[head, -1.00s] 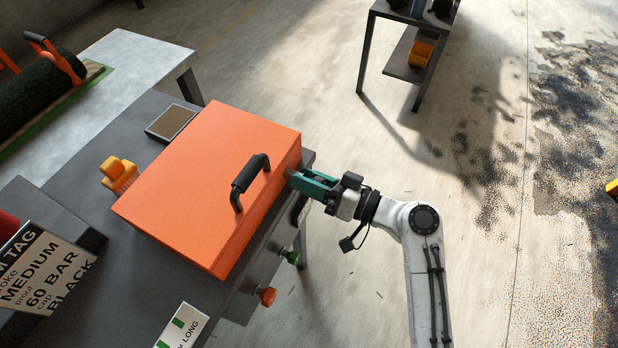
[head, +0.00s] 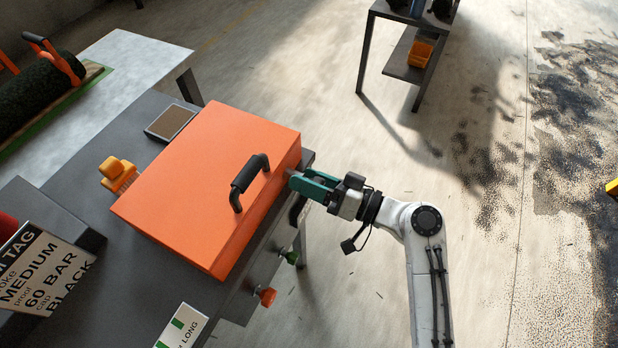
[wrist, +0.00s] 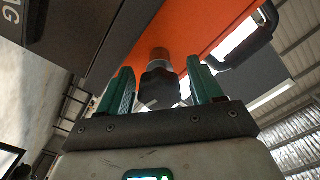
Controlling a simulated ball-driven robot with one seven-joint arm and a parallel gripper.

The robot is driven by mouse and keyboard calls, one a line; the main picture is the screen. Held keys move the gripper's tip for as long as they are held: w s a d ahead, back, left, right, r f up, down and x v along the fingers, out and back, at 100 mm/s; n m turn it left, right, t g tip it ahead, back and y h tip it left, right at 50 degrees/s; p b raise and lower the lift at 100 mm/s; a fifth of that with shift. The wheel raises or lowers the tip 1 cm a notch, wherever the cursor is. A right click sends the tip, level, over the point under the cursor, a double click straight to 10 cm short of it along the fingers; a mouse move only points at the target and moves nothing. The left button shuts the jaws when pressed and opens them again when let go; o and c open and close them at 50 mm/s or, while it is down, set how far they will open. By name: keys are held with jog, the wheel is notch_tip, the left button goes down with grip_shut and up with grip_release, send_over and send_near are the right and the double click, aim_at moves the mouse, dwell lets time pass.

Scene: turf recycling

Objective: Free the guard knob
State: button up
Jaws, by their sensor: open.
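The orange guard (head: 200,175) is a large box-shaped cover with a black handle (head: 250,182), on the dark bench. Its side also shows in the wrist view (wrist: 205,25). The guard knob (wrist: 160,82) is dark and faceted, on a short brown and grey stem below the orange side. My gripper (head: 297,182) has teal fingers and is at the guard's right side. In the wrist view, my gripper (wrist: 163,78) is open, with the knob between its fingers and a gap showing on each side. In the head view the knob is hidden.
Green (head: 290,257) and orange (head: 265,296) knobs stick out from the bench's front edge, below my gripper. An orange brush (head: 118,172) and a framed brown pad (head: 170,122) lie behind the guard.

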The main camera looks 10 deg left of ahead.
jog(key=b+v, duration=0.1)
jog(key=v, duration=0.9)
jog(key=shift+d, duration=0.2)
jog(key=shift+s, duration=0.1)
jog(key=s+d+f+m+g+h, duration=0.3)
jog(key=s+d+f+h, duration=0.55)
jog(key=s+f, duration=0.4)
jog(key=s+d+f+m+g+h, duration=0.1)
jog(key=s+d+m+g+h, duration=0.1)
jog(key=s+d+h, duration=0.6)
jog(key=s+d+m, duration=0.1)
jog(key=s+d, duration=0.1)
jog(key=d, duration=0.2)
jog(key=shift+s+d+h, duration=0.35)
jog(key=shift+d, duration=0.05)
